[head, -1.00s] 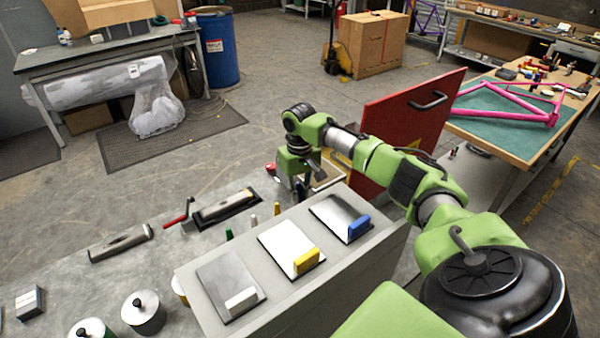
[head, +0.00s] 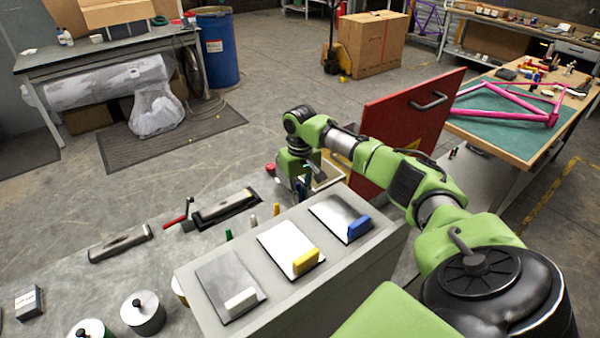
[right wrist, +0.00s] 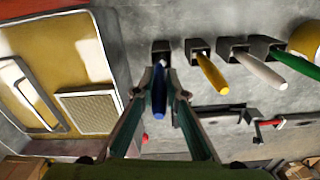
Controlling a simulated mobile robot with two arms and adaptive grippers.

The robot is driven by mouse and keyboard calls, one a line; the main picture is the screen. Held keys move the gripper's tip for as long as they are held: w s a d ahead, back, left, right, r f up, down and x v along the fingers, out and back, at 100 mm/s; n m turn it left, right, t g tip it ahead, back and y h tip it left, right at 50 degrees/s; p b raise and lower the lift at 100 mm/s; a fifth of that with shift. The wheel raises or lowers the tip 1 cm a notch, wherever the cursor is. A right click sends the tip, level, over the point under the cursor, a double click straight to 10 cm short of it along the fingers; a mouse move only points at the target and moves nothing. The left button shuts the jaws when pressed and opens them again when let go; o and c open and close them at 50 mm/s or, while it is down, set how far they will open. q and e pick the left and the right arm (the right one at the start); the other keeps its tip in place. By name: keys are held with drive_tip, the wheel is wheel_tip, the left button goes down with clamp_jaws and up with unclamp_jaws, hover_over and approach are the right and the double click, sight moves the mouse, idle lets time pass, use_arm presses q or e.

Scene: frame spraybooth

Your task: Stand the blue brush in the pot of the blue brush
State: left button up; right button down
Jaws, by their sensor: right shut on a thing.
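The blue brush (right wrist: 159,90) is between the fingertips of my right gripper (right wrist: 160,92), which is shut on its handle. In the right wrist view the brush's far end lines up with a dark square pot (right wrist: 160,46). I cannot tell from this angle whether that end is inside the pot or just above it. In the head view my right gripper (head: 301,181) is beyond the grey raised box, and a bit of the blue brush shows beneath it; the pot is hidden there. My left gripper is not in view.
Yellow (right wrist: 212,74), white (right wrist: 261,71) and green (right wrist: 297,63) brushes stand in neighbouring dark pots in a row. A paint tray (right wrist: 62,75) lies close by. The grey box (head: 300,300) holds several plates with coloured handles. A red panel (head: 395,125) stands behind my right arm.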

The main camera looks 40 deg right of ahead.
sight(301, 185)
drive_tip(key=shift+s+a+f, duration=0.1)
drive_tip(key=shift+a+f, duration=0.15)
drive_tip(key=shift+f, duration=0.3)
drive_tip(key=c, duration=2)
unclamp_jaws()
drive_tip(key=shift+f, duration=0.15)
drive_tip(key=shift+o, duration=0.2)
drive_tip(key=shift+a, duration=0.1)
wheel_tip(301, 185, up, 9)
drive_tip(key=shift+d, duration=0.4)
drive_tip(key=shift+d+r, duration=0.1)
drive_tip(key=shift+r, duration=0.1)
